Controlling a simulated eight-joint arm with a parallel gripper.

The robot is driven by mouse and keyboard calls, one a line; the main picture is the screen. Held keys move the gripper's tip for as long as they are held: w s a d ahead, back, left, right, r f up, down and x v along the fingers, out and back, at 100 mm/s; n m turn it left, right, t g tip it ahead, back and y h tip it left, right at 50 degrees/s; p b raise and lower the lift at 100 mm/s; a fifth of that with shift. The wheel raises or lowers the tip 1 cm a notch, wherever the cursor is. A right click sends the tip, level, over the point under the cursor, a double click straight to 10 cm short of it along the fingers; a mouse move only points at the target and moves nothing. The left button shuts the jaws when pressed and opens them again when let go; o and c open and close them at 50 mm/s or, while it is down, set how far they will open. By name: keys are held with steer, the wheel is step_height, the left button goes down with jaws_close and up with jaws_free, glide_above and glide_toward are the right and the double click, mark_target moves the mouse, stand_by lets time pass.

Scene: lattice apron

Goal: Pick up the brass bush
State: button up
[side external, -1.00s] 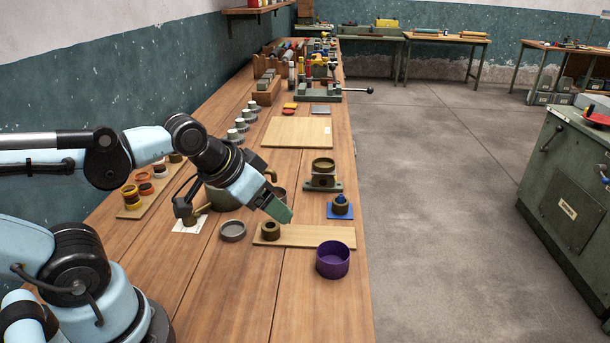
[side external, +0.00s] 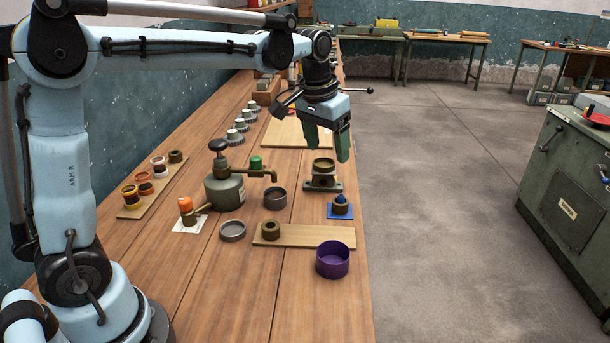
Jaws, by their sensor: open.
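Several brass-brown bushes are in view and I cannot tell which is the task's brass bush. One brass bush (side external: 270,231) stands on a pale board near the front. A wide brass ring (side external: 323,166) sits on top of a grey fixture (side external: 322,183). A plain dark bush (side external: 176,156) is on the left board. My gripper (side external: 328,151), with two green fingers pointing down, is open and empty, and appears close above the fixture's ring.
A purple bowl (side external: 332,260) stands at the front right of the bench. An oil can (side external: 224,186) with a brass spout and two grey dishes (side external: 232,231) are left of the fixture.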

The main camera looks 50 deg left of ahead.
steer(key=g, duration=0.2)
glide_above(340, 196)
step_height(340, 196, down, 5)
steer(key=shift+g, duration=0.3)
steer(key=f, duration=0.7)
steer(key=shift+w+a+f, duration=0.15)
steer(key=shift+w+f, duration=0.15)
steer(key=shift+s+f, duration=0.2)
steer(key=shift+f, duration=2.45)
steer(key=shift+c, duration=0.2)
steer(key=c, duration=1.3)
step_height(340, 196, up, 10)
steer(key=shift+f, duration=0.1)
steer(key=shift+c, duration=0.2)
steer(key=shift+f, duration=0.95)
